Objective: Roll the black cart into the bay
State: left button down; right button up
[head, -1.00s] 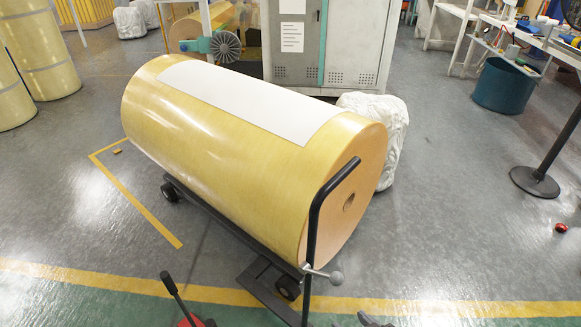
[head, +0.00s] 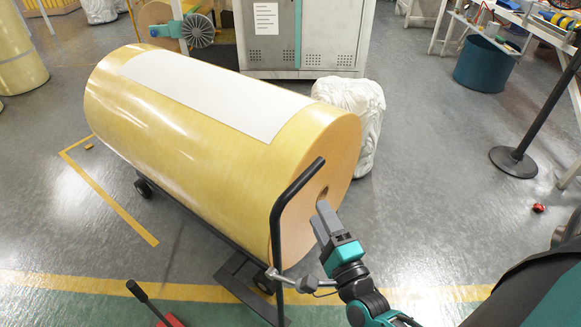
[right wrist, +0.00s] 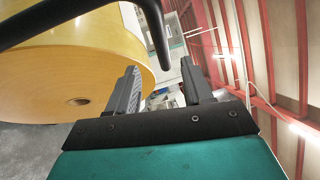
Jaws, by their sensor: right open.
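The black cart (head: 205,226) stands on the floor in the head view, low under a big yellow roll (head: 190,130). Its upright black handle (head: 277,232) rises at the roll's near end and bends at the top. My right gripper (head: 321,212) is just right of the handle, in front of the roll's end face, open and empty. In the right wrist view, the handle (right wrist: 70,17) crosses the upper left, beyond the open fingers (right wrist: 159,70). The roll (right wrist: 70,75) fills the left. My left gripper is not in view.
A yellow floor corner line (head: 110,200) lies left of the cart. A white wrapped bundle (head: 355,110) is behind the roll's right end. A red jack with a black lever (head: 150,302) is at the front. A post base (head: 513,162) stands right.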

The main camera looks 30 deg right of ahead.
jog(key=x, duration=1.2)
jog(key=shift+w, duration=0.35)
grip_shut()
dwell(0.9)
